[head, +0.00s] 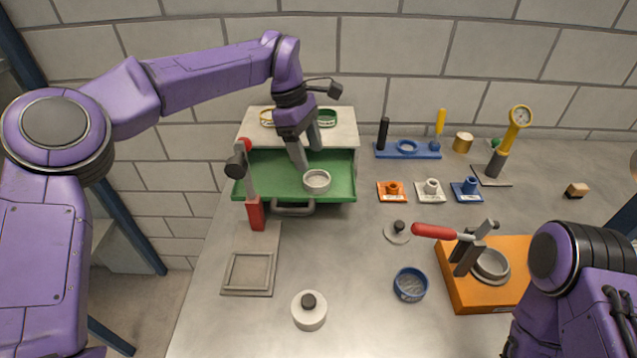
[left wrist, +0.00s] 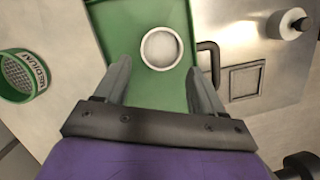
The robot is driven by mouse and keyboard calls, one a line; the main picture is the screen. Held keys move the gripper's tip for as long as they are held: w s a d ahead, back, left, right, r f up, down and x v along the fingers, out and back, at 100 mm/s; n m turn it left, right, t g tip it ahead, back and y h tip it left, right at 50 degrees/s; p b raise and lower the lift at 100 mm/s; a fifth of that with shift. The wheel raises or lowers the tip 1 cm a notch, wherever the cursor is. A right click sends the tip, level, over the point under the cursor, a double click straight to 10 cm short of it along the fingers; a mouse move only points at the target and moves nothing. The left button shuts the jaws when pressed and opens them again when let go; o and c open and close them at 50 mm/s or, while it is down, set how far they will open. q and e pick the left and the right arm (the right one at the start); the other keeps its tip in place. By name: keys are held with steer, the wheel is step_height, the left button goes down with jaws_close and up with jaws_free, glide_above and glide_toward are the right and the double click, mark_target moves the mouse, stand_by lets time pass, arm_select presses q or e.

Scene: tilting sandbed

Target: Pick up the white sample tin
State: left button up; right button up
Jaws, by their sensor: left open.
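The white sample tin (head: 317,181) is a small round, open-topped tin standing in the green tray (head: 262,162), near its front right part. It also shows in the left wrist view (left wrist: 162,48), just beyond and between the fingertips. My left gripper (head: 309,157) is open and empty above the tray, just behind and left of the tin in the head view. Its two fingers (left wrist: 158,66) are spread wider than the tin, and no contact shows. My right gripper is not in view; only part of my right arm shows at the lower right.
A red-handled lever (head: 256,214) stands at the tray's left front, and a grey handle (head: 293,209) at its front edge. A green sieve ring (head: 327,118) sits behind the tray. A white round piece with a black knob (head: 309,312) and an orange clamp base (head: 471,292) stand in front.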

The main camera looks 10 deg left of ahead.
mark_target(319, 184)
arm_select(q)
steer(key=p+x, duration=0.1)
steer(key=x, duration=0.5)
steer(key=shift+s+d+f, duration=0.1)
steer(key=shift+s+d, duration=0.05)
steer(key=c, duration=0.6)
steer(key=shift+c, duration=0.2)
